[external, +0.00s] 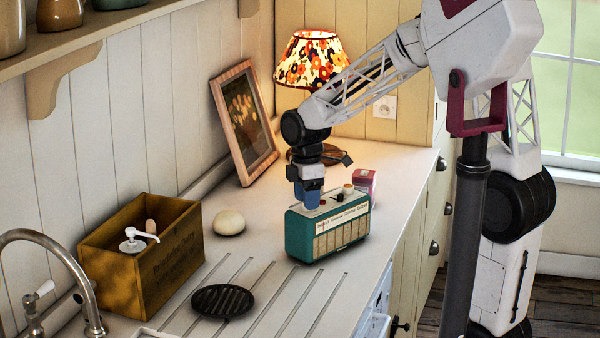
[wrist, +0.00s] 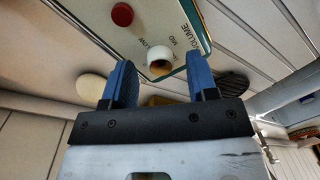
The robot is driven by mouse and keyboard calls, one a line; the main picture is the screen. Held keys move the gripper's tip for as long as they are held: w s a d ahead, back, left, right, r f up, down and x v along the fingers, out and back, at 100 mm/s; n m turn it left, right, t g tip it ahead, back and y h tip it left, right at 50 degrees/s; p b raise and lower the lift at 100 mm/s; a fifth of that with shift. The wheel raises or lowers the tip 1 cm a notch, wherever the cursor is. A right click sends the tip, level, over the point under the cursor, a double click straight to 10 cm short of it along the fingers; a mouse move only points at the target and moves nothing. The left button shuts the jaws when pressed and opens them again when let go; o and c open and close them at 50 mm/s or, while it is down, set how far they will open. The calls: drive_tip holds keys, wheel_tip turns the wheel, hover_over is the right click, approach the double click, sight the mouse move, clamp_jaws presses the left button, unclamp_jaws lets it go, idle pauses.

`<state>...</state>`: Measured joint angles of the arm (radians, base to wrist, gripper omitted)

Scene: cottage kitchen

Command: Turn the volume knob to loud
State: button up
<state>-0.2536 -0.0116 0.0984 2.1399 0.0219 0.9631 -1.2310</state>
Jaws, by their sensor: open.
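A teal radio (external: 327,232) with a cream top stands on the counter in the external view. My gripper (external: 308,198) points down over the left end of its top, its blue fingers hiding what lies there. My open gripper (wrist: 160,72) has one finger on each side of this knob, with gaps visible. The knob's pointer direction cannot be told.
A dark red knob (wrist: 122,14) is on the same panel. A pale round object (external: 229,222), a black drain disc (external: 222,301) and a wooden crate (external: 140,255) are left.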

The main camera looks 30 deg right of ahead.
drive_tip(key=shift+f, duration=0.4)
drive_tip(key=c, duration=0.9)
